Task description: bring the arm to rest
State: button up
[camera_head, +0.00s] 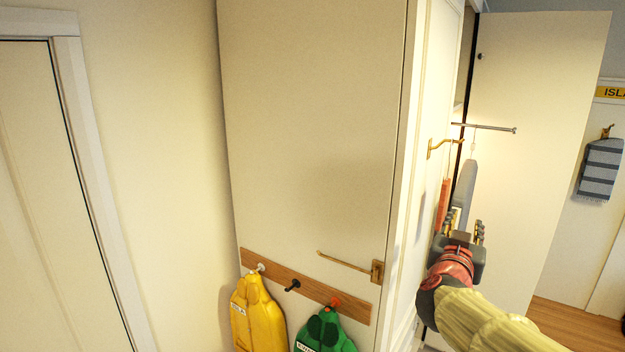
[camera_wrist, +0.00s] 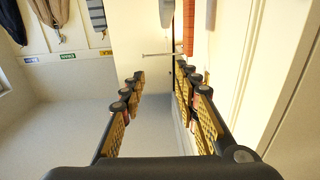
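My gripper (camera_head: 465,228) is at the right of the head view, at the end of my arm, in front of the open cupboard. In the wrist view its two padded fingers (camera_wrist: 160,76) stand apart with nothing between them. The right finger appears close to the cupboard's edge; whether they touch I cannot tell.
An open door (camera_head: 545,130) with a rail (camera_head: 490,127) stands behind my gripper. A panel (camera_head: 315,110) is left of it, with a brass handle (camera_head: 377,272) and a peg board (camera_head: 350,307) holding a yellow garment (camera_head: 258,318) and a green one (camera_head: 324,333). A striped towel (camera_head: 600,170) hangs right.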

jog(key=s+a+f+n+g+y+b, duration=0.1)
jog(key=s+a+f+n+y+b, duration=0.3)
jog(key=a+f, duration=0.4)
jog(key=s+a+f+n+g+y+b, duration=0.15)
jog(key=s+a+f+y+b, duration=0.25)
jog(key=a+f+y+b, duration=0.4)
jog(key=s+d+f+g+h+b, duration=0.2)
jog(key=s+f+g+b, duration=0.3)
jog(key=s+f, duration=1.7)
jog(key=shift+s+f+n+g+b, duration=0.35)
jog(key=shift+n+g+b, duration=0.1)
jog(key=shift+g, duration=0.6)
